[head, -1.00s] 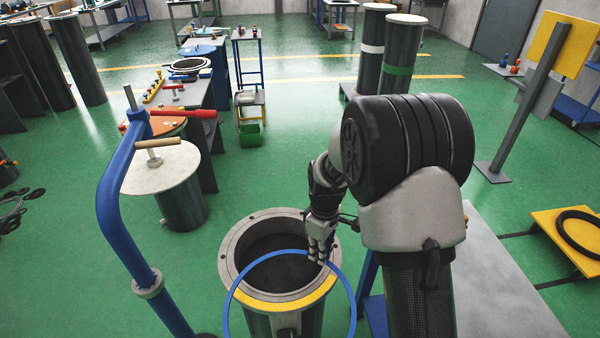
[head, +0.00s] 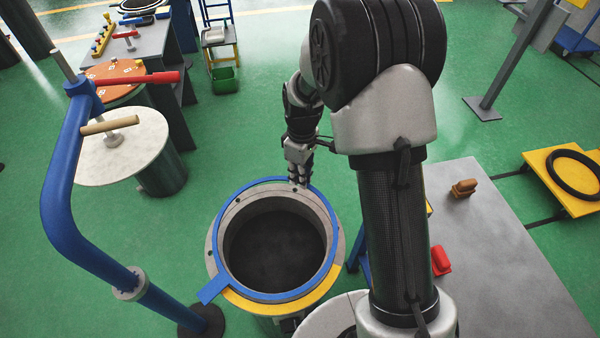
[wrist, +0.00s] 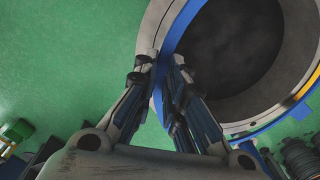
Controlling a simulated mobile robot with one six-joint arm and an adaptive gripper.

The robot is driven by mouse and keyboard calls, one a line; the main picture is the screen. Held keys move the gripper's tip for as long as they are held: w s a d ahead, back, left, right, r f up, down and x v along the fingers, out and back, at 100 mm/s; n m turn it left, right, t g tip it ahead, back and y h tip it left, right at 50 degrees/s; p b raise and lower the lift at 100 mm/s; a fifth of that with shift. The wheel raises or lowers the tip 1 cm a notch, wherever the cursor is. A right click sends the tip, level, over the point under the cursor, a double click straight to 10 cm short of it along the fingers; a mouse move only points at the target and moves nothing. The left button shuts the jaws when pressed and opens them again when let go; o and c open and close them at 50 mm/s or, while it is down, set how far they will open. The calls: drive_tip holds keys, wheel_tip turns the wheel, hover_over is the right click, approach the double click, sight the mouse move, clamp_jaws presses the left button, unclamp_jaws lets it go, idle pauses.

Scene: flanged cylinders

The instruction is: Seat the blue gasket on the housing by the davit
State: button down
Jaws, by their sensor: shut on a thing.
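The blue gasket (head: 338,225) is a thin ring with a flat tab (head: 213,289) at its lower left. It lies over the top of the housing (head: 213,250), a grey flanged cylinder with a dark open bore and a yellow arc at the front. The blue davit (head: 62,180) stands left of the housing.
A grey table (head: 490,270) at right holds a red block (head: 441,261) and a brown block (head: 463,188). A yellow platform (head: 540,165) carries a black ring (head: 575,175). Green floor lies open behind the housing.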

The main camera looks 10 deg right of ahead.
drive_tip(key=shift+r, duration=0.1)
drive_tip(key=shift+g+y, duration=0.7)
drive_tip(key=shift+w+d+f+b, duration=0.15)
drive_tip(key=shift+f+b, duration=0.15)
drive_tip(key=shift+f, duration=0.95)
drive_tip(key=shift+s+d+f+b, duration=0.1)
drive_tip(key=shift+f+b, duration=0.15)
drive_tip(key=shift+f, duration=1)
drive_tip(key=shift+w, duration=0.1)
drive_tip(key=shift+b+x, duration=0.3)
drive_tip(key=shift+x, duration=0.5)
idle(1.6)
drive_tip(key=shift+w+d+g+y, duration=0.15)
drive_tip(key=shift+d+g+y, duration=0.05)
drive_tip(key=shift+g+y, duration=0.2)
idle(0.9)
drive_tip(key=shift+w+d, duration=0.25)
drive_tip(key=shift+d, duration=0.05)
idle(0.6)
